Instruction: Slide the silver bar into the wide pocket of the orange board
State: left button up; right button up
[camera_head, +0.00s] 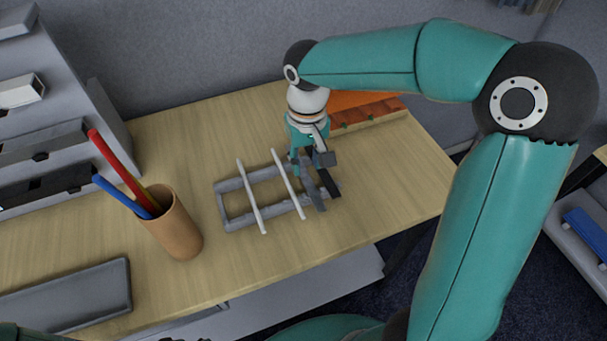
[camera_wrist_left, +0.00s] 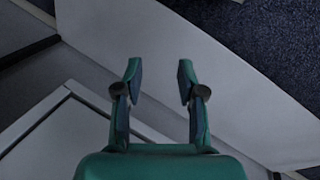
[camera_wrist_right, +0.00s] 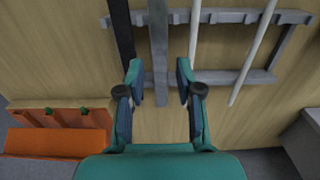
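The silver bar (camera_wrist_right: 159,55) lies across a grey rack (camera_wrist_right: 226,16), between a black bar (camera_wrist_right: 122,28) and a white rod (camera_wrist_right: 195,28). In the head view the silver bar (camera_head: 312,190) is partly hidden by my right gripper (camera_head: 314,163). In the right wrist view my right gripper (camera_wrist_right: 159,72) is open, its fingertips on either side of the silver bar's near end; contact cannot be told. The orange board (camera_wrist_right: 55,140) is at lower left there, and in the head view (camera_head: 362,98) behind my right gripper. Its pockets are unclear. My left gripper (camera_wrist_left: 160,72) is open and empty.
A second white rod (camera_head: 251,197) lies on the rack. A brown cup (camera_head: 173,228) with pens stands to the left, and a grey tray (camera_head: 70,296) lies at the front left. A grey shelf (camera_head: 95,85) stands at the far left. The table right of the rack is clear.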

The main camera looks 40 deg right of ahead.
aim_at(306, 179)
notch_tip(306, 179, down, 4)
jog(key=shift+f, duration=0.25)
grip_shut()
jog(key=shift+r, duration=0.1)
